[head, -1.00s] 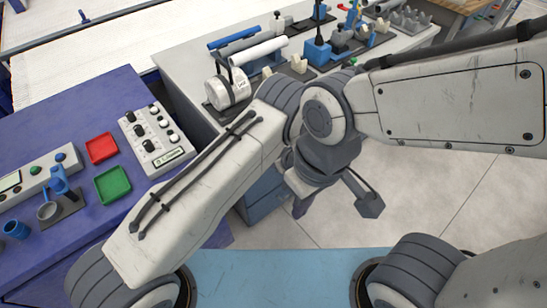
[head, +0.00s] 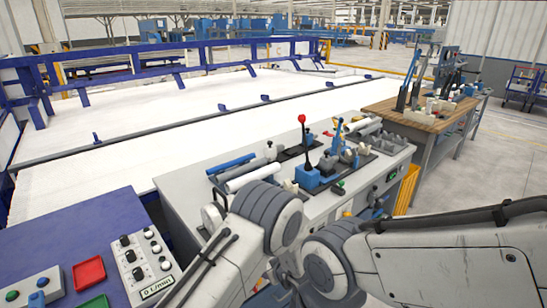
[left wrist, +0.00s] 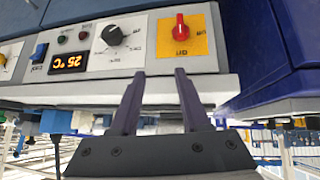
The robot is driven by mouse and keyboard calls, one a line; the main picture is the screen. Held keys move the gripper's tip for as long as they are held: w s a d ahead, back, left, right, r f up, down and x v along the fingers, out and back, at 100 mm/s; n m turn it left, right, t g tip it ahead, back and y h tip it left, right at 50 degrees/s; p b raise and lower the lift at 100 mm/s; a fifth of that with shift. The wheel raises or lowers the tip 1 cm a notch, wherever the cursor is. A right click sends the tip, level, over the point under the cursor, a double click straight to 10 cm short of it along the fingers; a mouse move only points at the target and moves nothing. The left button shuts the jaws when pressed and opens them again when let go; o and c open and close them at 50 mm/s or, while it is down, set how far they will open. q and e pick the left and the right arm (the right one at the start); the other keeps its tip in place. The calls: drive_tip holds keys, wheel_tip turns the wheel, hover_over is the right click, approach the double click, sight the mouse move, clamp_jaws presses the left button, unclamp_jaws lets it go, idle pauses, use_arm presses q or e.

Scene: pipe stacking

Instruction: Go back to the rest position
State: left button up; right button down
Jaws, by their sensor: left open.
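My left gripper (left wrist: 160,75) is in the left wrist view. Its two dark fingers are apart with nothing between them. They point at the front of a grey panel (left wrist: 140,45), which appears upside down, with a red knob (left wrist: 181,27) on a yellow plate and a display. I cannot tell whether the fingers touch it. In the head view both arms reach in from the lower edge, and neither gripper shows. A blue pipe (head: 231,163), a grey pipe (head: 241,171) and a white pipe (head: 254,177) lie side by side on the workbench (head: 176,182).
A purple table (head: 60,240) at the left holds a control box (head: 146,262) and a red tray (head: 89,273). Blue fixtures and a red-knobbed lever (head: 302,119) stand on the workbench. A wooden bench (head: 425,118) stands at the right. A long white conveyor (head: 200,110) lies behind.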

use_arm(q)
drive_tip(key=s+a+r+m+g+h, duration=0.1)
drive_tip(key=s+a+r+m+h, duration=0.15)
drive_tip(key=r, duration=0.45)
drive_tip(key=s+a+r+m+h, duration=0.15)
drive_tip(key=a+r, duration=0.25)
drive_tip(key=r, duration=0.4)
drive_tip(key=s+a+r+m+g, duration=0.2)
drive_tip(key=s+a, duration=0.4)
drive_tip(key=s, duration=0.3)
drive_tip(key=s+a+r+m+g, duration=0.1)
drive_tip(key=s+a+r+g, duration=0.15)
drive_tip(key=s+a, duration=0.4)
drive_tip(key=s+d+r+m+g, duration=0.1)
drive_tip(key=s+d+r+m, duration=0.2)
drive_tip(key=s+d, duration=0.4)
drive_tip(key=s+d+r+m+g+h, duration=0.1)
drive_tip(key=s+d+r+m, duration=0.2)
drive_tip(key=s+d, duration=0.5)
drive_tip(key=shift+s+m, duration=0.25)
drive_tip(key=shift+m, duration=0.45)
drive_tip(key=shift+r, duration=0.1)
